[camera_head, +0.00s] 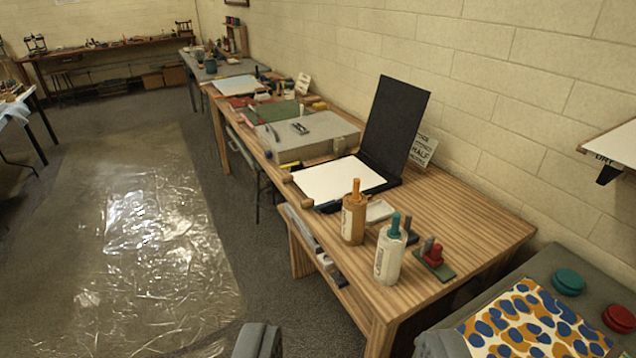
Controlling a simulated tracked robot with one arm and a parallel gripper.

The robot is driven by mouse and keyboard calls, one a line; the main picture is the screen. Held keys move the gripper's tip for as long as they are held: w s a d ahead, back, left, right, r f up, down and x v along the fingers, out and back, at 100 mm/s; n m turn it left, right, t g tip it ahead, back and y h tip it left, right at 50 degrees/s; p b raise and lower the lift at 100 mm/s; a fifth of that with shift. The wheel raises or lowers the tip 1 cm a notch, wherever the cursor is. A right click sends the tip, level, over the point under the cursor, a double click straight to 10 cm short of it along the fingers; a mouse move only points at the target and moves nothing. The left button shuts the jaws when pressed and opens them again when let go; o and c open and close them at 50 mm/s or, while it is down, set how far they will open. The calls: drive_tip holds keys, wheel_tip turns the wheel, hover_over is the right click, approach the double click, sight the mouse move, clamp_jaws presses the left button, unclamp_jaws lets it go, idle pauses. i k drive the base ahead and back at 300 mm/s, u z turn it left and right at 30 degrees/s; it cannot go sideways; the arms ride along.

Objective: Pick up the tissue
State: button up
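I cannot make out a tissue for certain. A pale, crumpled, light-blue or white sheet (13,108) lies on a table at the far left edge, too small and cut off to identify. A small white block-like item (379,211) lies on the wooden table behind the bottles; I cannot tell what it is. My gripper (349,343) shows at the bottom edge as two dark grey fingers set wide apart. It is open, with nothing seen held between them, and is in front of the wooden table's near end.
The wooden table (470,225) carries an orange-capped bottle (354,218), a teal-capped bottle (390,255) and an open black-lidded case (395,125). A patterned sheet (530,322) lies on a grey surface at right. Clear plastic sheeting (140,240) covers the floor at left.

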sight(323, 183)
drive_tip(key=u, duration=0.6)
drive_tip(key=i, duration=2.75)
drive_tip(key=z, duration=0.75)
